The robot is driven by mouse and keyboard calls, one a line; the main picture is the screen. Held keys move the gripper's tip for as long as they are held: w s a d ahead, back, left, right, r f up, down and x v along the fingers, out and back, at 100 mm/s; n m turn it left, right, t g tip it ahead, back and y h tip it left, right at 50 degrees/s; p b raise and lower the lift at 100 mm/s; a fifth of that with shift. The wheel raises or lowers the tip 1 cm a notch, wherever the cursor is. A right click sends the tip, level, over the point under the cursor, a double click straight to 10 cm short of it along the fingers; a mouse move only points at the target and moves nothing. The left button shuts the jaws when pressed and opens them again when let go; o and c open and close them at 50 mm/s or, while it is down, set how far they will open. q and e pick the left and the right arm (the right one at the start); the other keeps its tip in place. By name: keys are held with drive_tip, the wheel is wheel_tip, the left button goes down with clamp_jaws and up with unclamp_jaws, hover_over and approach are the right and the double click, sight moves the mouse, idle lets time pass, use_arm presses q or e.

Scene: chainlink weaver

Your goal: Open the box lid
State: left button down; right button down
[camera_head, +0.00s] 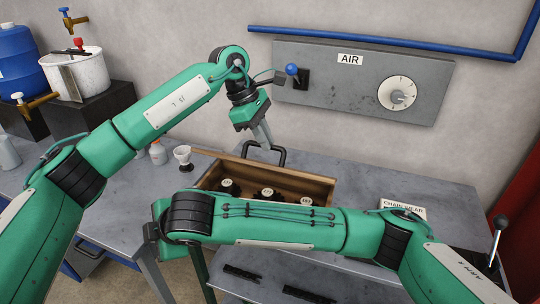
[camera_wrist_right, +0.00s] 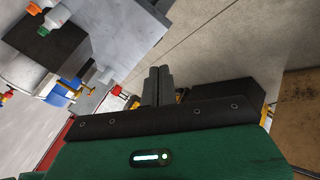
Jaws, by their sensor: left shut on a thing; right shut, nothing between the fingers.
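A wooden box (camera_head: 207,179) sits on the grey table behind my right arm, which hides its front. Its inside shows, with several dark round pieces with white tops. A wooden panel, seemingly the lid (camera_head: 305,176), stands raised along the back of the box, with a black handle (camera_head: 281,156) at its top edge. My left gripper (camera_head: 265,146) points down at the handle, its fingers shut on it. My right gripper (camera_wrist_right: 157,85) shows in the right wrist view, its fingers together and empty, away from the box. In the head view its fingers cannot be made out.
A grey AIR panel (camera_head: 340,95) with a blue-knobbed lever and a dial is on the wall behind. A CHAIN WEAR card (camera_head: 403,208) lies right of the box. Dark chain strips (camera_head: 308,295) lie in front.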

use_arm(q)
drive_tip(key=shift+w+f, duration=0.1)
drive_tip(key=shift+f, duration=0.3)
use_arm(e)
drive_tip(key=w+d+r+n+t+h, duration=0.35)
drive_tip(key=d+r+n+h, duration=0.2)
drive_tip(key=d, duration=0.35)
drive_tip(key=n+t+h, duration=0.3)
drive_tip(key=t+h, duration=0.2)
drive_tip(key=h, duration=0.1)
approach(276, 149)
drive_tip(key=shift+g, duration=0.25)
drive_tip(key=x, duration=0.6)
drive_tip(key=shift+s+f, duration=0.15)
drive_tip(key=shift+f, duration=0.2)
drive_tip(key=shift+w+d+r+g, duration=0.1)
drive_tip(key=shift+w+r+g, duration=0.1)
drive_tip(key=shift+w, duration=0.15)
drive_tip(key=shift+w+d+r+g, duration=0.1)
drive_tip(key=shift+w+r, duration=0.15)
drive_tip(key=shift+w, duration=0.15)
